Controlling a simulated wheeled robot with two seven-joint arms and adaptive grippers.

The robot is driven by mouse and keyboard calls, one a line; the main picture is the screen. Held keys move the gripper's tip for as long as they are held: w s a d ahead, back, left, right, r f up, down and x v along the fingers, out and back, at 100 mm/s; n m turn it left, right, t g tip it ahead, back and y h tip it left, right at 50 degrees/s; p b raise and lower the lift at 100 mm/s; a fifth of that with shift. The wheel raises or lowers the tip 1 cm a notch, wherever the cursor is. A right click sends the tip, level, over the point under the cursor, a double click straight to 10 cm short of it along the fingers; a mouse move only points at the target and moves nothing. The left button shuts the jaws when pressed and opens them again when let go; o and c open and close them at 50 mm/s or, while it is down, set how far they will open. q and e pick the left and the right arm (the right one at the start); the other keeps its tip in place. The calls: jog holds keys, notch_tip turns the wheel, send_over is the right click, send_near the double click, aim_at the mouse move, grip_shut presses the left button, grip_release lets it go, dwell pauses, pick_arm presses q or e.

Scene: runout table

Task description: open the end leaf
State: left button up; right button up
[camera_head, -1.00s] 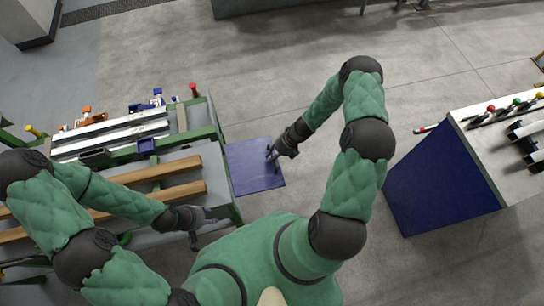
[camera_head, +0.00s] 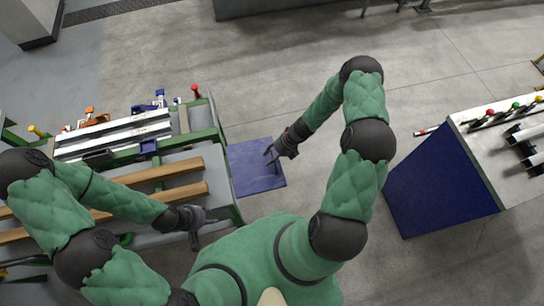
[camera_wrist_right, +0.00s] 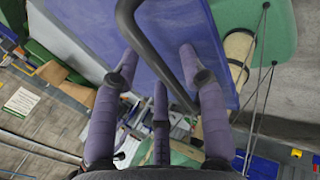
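The end leaf (camera_head: 256,178) is a flat blue panel at the right end of the runout table (camera_head: 222,199) in the head view. In the right wrist view, the blue panel (camera_wrist_right: 85,25) fills the upper middle, and a dark bent handle bar (camera_wrist_right: 150,50) crosses it. My right gripper (camera_head: 270,155) is over the leaf's right side. Its fingers (camera_wrist_right: 160,80) are spread apart, with the bar running between them; I cannot tell if they touch it. My left gripper (camera_head: 205,228) is open and empty by the table's near right corner.
Two wooden strips (camera_head: 165,170) lie along the table, with pale metal rails (camera_head: 115,135) behind them. A red knob (camera_head: 195,88) stands at the table's far corner. A blue-sided cabinet (camera_head: 435,190) stands at right. Grey floor (camera_head: 300,70) is clear beyond the leaf.

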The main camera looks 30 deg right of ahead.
jog(key=shift+d, duration=0.1)
jog(key=v, duration=1.2)
jog(key=shift+s, duration=0.1)
dwell(0.3)
